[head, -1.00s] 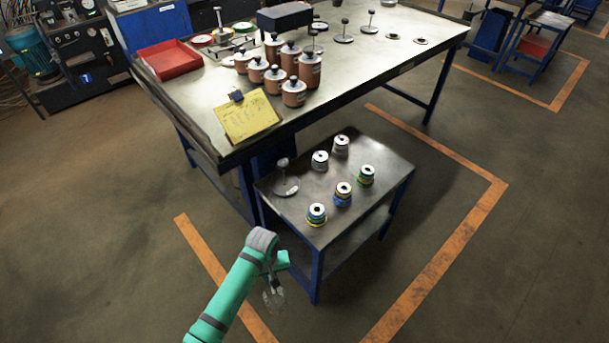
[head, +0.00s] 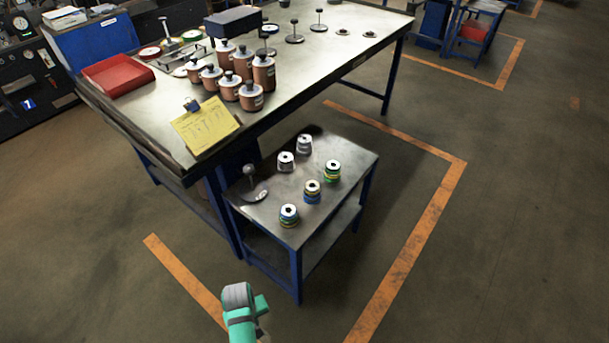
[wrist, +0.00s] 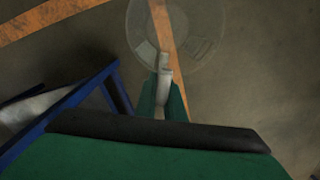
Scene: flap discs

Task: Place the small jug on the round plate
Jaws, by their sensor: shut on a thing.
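My gripper (wrist: 163,75) is shut on a clear, see-through round thing (wrist: 205,45) in the wrist view. The floor and an orange line show through it, and I cannot tell whether it is a jug. In the head view the green end of my arm (head: 240,305) is in front of the small table (head: 238,212), and my fingers are hidden. A round dark plate with an upright knob (head: 254,196) sits at that table's left corner. I make out no clear jug or plain round plate on the tables.
Several small stacks of discs (head: 289,215) stand on the small table. The floor to the right is free.

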